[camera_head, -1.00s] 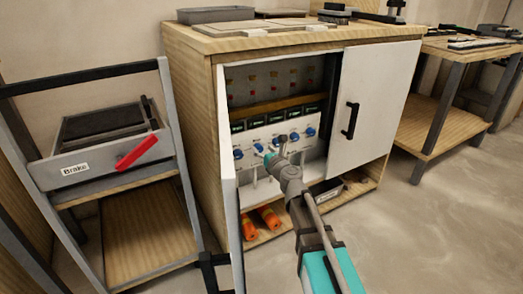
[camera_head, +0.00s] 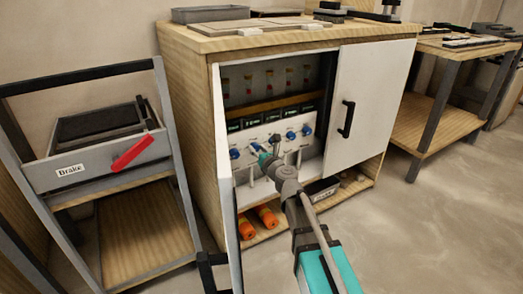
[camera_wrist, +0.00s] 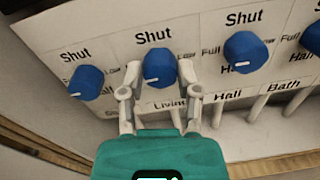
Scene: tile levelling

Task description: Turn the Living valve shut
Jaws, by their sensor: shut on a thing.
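The Living valve (camera_wrist: 160,62) is a round blue knob on a white panel, second from the left in the wrist view. "Shut" is printed above it and a partly covered "Living" below it. Its white mark sits at its lower edge, away from "Shut". My gripper (camera_wrist: 160,73) is shut on this knob, one grey finger on each side. In the head view my gripper (camera_head: 268,157) reaches through the open cabinet to the panel, and my wrist hides part of the knob row.
Other blue knobs stand close by: one on the left (camera_wrist: 86,82), Hall (camera_wrist: 245,52) on the right. The open left cabinet door (camera_head: 226,180) is beside my arm; the right door (camera_head: 370,105) is shut. Orange cylinders (camera_head: 267,217) lie below. A cart with a red Brake lever (camera_head: 132,155) stands left.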

